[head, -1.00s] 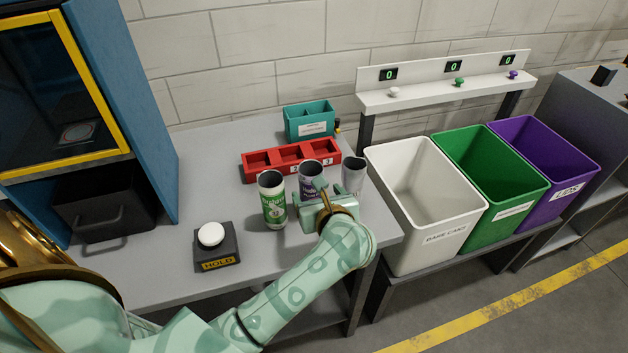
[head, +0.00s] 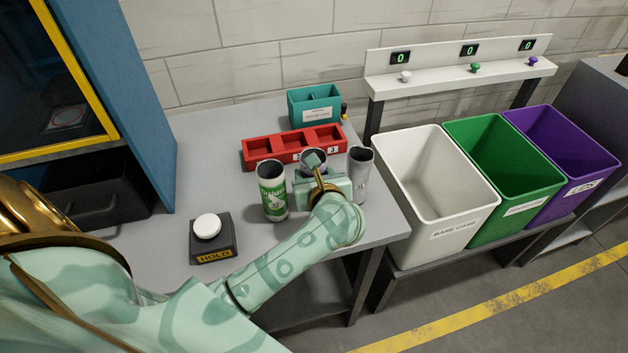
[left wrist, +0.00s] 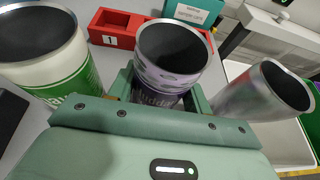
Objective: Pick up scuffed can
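Three open-topped cans stand in a row on the grey table. The left can (head: 272,196) is white and green. The middle can (left wrist: 168,76) has patchy purple and grey print; in the head view my left gripper hides most of it. The right can (head: 359,177) is grey with smeared, blotchy marks, which also show in the left wrist view (left wrist: 262,97). My left gripper (head: 316,172) is at the middle can, with one finger on each side of it. The fingers look open around the can; contact cannot be made out. My right gripper is not in view.
A red numbered rack (head: 292,146) and a teal box (head: 315,108) stand behind the cans. A HOLD button (head: 208,227) is at the left. White (head: 440,212), green (head: 518,196) and purple (head: 573,180) bins stand right of the table. A blue cabinet (head: 147,120) borders the left.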

